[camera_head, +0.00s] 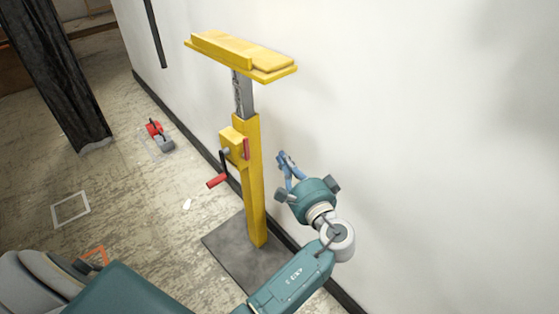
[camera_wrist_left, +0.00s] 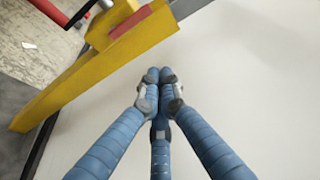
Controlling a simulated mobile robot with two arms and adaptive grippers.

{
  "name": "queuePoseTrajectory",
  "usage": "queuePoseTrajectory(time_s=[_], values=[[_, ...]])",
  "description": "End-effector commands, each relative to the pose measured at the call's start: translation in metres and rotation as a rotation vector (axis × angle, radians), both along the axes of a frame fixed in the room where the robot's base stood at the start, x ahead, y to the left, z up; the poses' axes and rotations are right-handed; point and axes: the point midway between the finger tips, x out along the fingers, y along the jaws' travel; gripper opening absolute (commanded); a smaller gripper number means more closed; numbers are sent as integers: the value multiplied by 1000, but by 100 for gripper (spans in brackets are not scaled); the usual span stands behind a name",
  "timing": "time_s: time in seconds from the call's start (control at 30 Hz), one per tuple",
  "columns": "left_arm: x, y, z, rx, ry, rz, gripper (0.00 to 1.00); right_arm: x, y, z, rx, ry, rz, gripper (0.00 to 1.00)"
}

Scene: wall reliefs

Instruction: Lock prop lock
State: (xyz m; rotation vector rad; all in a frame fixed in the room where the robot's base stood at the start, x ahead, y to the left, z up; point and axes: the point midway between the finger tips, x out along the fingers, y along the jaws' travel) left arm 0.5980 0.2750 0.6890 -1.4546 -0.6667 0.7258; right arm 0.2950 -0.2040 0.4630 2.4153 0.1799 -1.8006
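A yellow prop stand (camera_head: 254,190) stands upright by the white wall, with a grey inner post (camera_head: 242,92) and a yellow top plate (camera_head: 240,55). A red lock bar (camera_head: 246,149) sits on the right side of its yellow box. It also shows at the top of the left wrist view (camera_wrist_left: 131,21). A crank with a red handle (camera_head: 216,181) hangs on the left side. My left gripper (camera_head: 283,158) is just right of the post, apart from the red bar. In the left wrist view its blue fingertips (camera_wrist_left: 159,76) are together with nothing visible between them. My right gripper is out of view.
The white wall (camera_head: 430,120) is close behind and right of the stand. A dark base plate (camera_head: 235,255) lies under it. A small red and grey object (camera_head: 159,136) lies on the floor to the left. A dark column (camera_head: 55,75) stands at far left.

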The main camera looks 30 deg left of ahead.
Motion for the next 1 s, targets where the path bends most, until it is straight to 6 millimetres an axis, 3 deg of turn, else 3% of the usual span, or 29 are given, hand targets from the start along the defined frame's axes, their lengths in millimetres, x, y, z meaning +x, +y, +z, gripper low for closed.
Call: queuePoseTrajectory(time_s=[0.2,0.57,1.0], values=[[-4,3,13,20,-35,28,0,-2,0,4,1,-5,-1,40],[0,8,13,20,-33,27,0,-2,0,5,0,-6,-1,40],[51,75,12,22,-33,28,0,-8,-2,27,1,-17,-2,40]])
